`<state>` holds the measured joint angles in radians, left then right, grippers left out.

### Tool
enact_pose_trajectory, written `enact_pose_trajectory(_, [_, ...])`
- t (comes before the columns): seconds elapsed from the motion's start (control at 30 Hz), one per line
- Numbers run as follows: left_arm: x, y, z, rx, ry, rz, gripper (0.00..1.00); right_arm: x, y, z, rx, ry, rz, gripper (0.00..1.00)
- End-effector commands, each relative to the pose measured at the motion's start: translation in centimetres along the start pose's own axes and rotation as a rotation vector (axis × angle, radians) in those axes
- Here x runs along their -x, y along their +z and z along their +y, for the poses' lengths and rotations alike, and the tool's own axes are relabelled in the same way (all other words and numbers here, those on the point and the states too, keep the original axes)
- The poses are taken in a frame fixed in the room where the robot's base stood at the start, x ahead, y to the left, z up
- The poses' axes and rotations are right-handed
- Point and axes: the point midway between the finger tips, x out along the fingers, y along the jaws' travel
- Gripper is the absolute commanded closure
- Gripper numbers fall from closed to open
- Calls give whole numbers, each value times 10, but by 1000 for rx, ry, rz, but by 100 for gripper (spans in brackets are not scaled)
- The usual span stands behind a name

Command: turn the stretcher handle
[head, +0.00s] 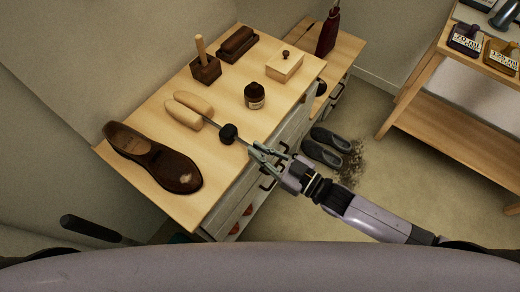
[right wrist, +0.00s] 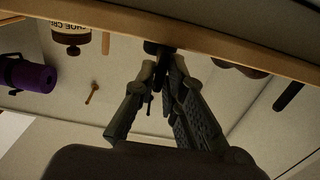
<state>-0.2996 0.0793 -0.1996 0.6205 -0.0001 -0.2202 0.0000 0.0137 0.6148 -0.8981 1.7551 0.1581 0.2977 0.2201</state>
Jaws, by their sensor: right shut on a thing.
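The shoe stretcher (head: 188,109), two pale wooden halves, lies on the wooden bench top beside a brown leather shoe (head: 155,160). My left gripper is not in view.
The bench (head: 130,130) also bears a dark jar (head: 254,96), a pale box (head: 285,66), a brush (head: 237,43) and a dark block with a peg (head: 205,70). Drawer handles line its front. Dark shoes (head: 325,147) lie on the floor; a shelf (head: 455,105) stands at right.

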Motion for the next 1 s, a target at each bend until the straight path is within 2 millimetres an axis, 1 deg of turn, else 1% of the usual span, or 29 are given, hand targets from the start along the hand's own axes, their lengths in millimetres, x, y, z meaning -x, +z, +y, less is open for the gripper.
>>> enact_pose_trajectory(0.03, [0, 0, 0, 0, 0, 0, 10, 0, 1, 0, -1, 0, -2, 100])
enact_pose_trajectory(0.07, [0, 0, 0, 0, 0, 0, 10, 0, 1, 0, -1, 0, -2, 89])
enact_pose_trajectory(0.17, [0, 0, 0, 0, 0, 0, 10, 0, 1, 0, -2, 0, -2, 82])
enact_pose_trajectory(0.47, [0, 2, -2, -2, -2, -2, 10, 1, 0, 0, -1, 0, -1, 82])
enact_pose_trajectory(0.57, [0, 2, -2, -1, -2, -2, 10, 8, 1, 0, -1, 1, -4, 82])
enact_pose_trajectory(0.67, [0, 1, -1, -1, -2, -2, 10, 22, 1, 0, -2, 0, -5, 82])
enact_pose_trajectory(0.9, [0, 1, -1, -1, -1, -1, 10, 74, 2, 0, -3, 0, -7, 82])
enact_pose_trajectory(1.0, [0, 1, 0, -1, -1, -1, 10, 93, 2, 0, -2, 0, -6, 82])
